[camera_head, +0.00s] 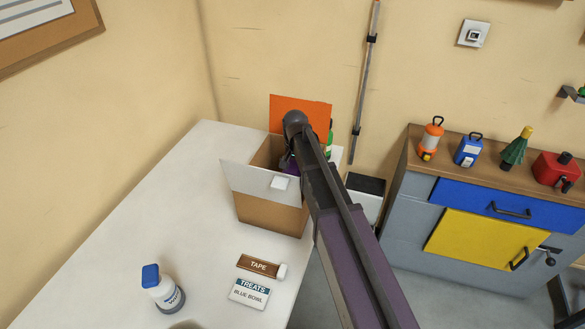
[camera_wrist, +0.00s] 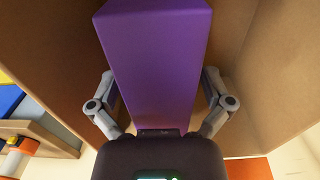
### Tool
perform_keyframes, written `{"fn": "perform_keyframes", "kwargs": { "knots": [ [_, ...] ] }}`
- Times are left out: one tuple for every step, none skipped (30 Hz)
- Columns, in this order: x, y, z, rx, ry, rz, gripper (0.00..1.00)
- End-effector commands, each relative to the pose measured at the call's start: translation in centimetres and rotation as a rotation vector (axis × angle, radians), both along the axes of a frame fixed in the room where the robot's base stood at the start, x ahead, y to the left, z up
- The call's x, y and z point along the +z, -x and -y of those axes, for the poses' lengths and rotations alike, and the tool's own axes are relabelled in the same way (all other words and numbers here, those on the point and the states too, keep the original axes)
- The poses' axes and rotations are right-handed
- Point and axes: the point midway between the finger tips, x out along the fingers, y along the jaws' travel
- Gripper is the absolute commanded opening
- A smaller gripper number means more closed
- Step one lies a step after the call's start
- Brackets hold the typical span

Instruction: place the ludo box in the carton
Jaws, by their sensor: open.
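The carton (camera_head: 270,213) stands open at the far end of the white table, with a white front flap and an orange panel at its back. The purple ludo box (camera_wrist: 155,60) is inside it, between brown carton walls in the wrist view; only a sliver of purple (camera_head: 292,169) shows in the head view. My gripper (camera_wrist: 158,82) reaches down into the carton. Its fingers are open, one on each side of the box's near end. I cannot tell whether they touch it or whether the box rests on the carton floor. My arm hides the carton's right side.
On the table are a white bottle with a blue cap (camera_head: 163,287), a tape box (camera_head: 260,266) and a treats card (camera_head: 249,293). A grey cabinet (camera_head: 405,215) with lanterns on top stands right. A white bin (camera_head: 366,204) sits beyond my arm. The table's left middle is clear.

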Motion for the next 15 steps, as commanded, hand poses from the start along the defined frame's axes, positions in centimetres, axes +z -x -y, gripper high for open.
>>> {"fn": "perform_keyframes", "kwargs": {
  "knots": [
    [0.4, 0.0, 0.0, 0.0, 0.0, 0.0, 1.0],
    [0.5, 0.0, 0.0, 0.0, 0.0, 0.0, 1.0],
    [0.7, 0.0, 0.0, 0.0, 0.0, 0.0, 1.0],
    [0.9, 0.0, 0.0, 0.0, 0.0, 0.0, 1.0],
    [1.1, 0.0, 0.0, 0.0, 0.0, 0.0, 1.0],
    [1.4, 0.0, 0.0, 0.0, 0.0, 0.0, 1.0],
    [1.6, 0.0, 0.0, 0.0, 0.0, 0.0, 1.0],
    [1.8, 0.0, 0.0, 0.0, 0.0, 0.0, 1.0],
    [2.2, 0.0, 0.0, 0.0, 0.0, 0.0, 1.0],
    [2.4, 0.0, 0.0, 0.0, 0.0, 0.0, 1.0],
    [2.7, 0.0, 0.0, 0.0, 0.0, 0.0, 1.0],
    [3.0, 0.0, 0.0, 0.0, 0.0, 0.0, 1.0],
    [3.3, 0.0, 0.0, 0.0, 0.0, 0.0, 1.0],
    [3.5, 0.0, 0.0, 0.0, 0.0, 0.0, 1.0],
    [3.8, 0.0, 0.0, 0.0, 0.0, 0.0, 1.0]
  ]
}}
